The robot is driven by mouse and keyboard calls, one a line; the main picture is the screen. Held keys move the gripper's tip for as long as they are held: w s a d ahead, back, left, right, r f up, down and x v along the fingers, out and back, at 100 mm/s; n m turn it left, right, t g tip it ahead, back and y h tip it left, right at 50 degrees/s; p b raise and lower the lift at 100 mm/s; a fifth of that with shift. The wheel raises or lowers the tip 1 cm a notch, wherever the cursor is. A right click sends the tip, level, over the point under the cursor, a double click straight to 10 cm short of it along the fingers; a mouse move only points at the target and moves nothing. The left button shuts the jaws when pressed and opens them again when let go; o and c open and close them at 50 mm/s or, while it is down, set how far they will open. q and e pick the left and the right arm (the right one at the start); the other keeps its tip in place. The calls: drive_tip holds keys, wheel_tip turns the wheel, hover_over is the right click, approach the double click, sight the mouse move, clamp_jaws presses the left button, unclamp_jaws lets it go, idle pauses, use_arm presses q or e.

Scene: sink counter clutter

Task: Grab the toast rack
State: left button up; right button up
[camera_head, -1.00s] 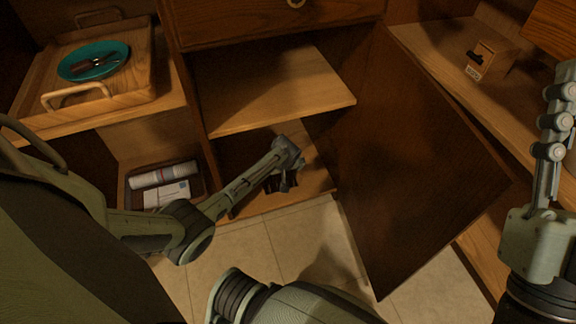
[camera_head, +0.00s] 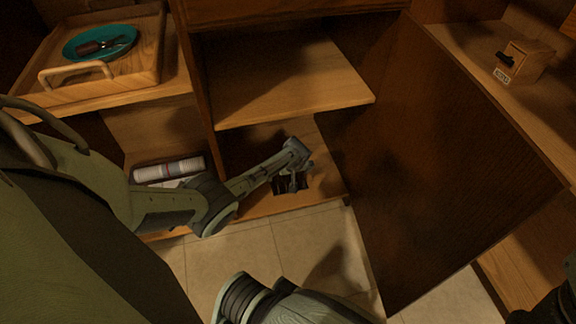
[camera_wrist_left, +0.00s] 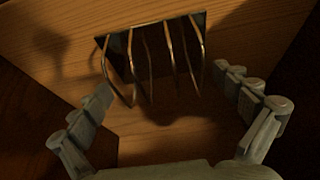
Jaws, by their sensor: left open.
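The toast rack (camera_wrist_left: 150,62) has several thin curved metal wires above a dark base. It stands on the wooden lower shelf of the open cabinet. In the head view the rack (camera_head: 289,184) shows only in part, behind and below my left gripper (camera_head: 298,178). In the left wrist view my left gripper (camera_wrist_left: 168,92) is open, with one finger on each side of the wires. Its fingers are apart from the rack, and nothing is between them at the tips except the near wire ends.
An open cabinet door (camera_head: 440,170) stands to the right of the shelf. A middle shelf (camera_head: 285,85) hangs above my left gripper. A wooden tray (camera_head: 130,75) with a teal plate (camera_head: 100,42) sits upper left. A small wooden box (camera_head: 522,62) stands upper right.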

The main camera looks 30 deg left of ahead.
use_arm(q)
drive_tip(key=shift+w, duration=0.1)
drive_tip(key=c, duration=1.4)
drive_tip(key=shift+c, duration=0.2)
drive_tip(key=shift+r, duration=0.1)
